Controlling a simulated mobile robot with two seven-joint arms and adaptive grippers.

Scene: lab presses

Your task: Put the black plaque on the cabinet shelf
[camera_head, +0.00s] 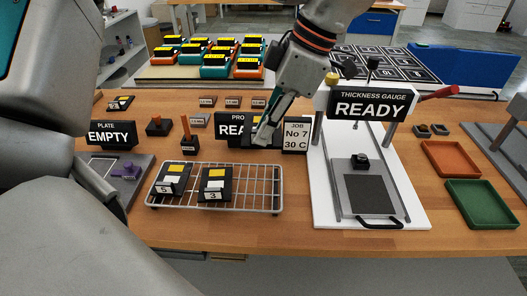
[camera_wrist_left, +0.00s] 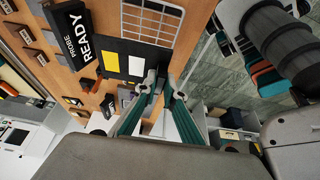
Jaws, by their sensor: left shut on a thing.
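My left gripper (camera_head: 268,128) is over the middle of the bench, between the probe sign and the job card. It is shut on a black plaque (camera_head: 258,137), largely covered by the fingers and the card in the head view. In the left wrist view the plaque (camera_wrist_left: 112,47) shows yellow and white patches, and the left gripper's fingertips (camera_wrist_left: 156,82) meet at its edge. A white shelf unit (camera_head: 122,48) with small items stands at the back left; I cannot tell whether it is the cabinet. My right gripper is not in view.
A wire rack (camera_head: 248,190) holds two black plaques marked 5 (camera_head: 169,181) and 3 (camera_head: 214,185). The probe sign (camera_head: 229,129), job card (camera_head: 295,137) and thickness gauge (camera_head: 366,105) stand close by. Orange (camera_head: 451,158) and green (camera_head: 482,204) trays lie right. Bare wood shows in front.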

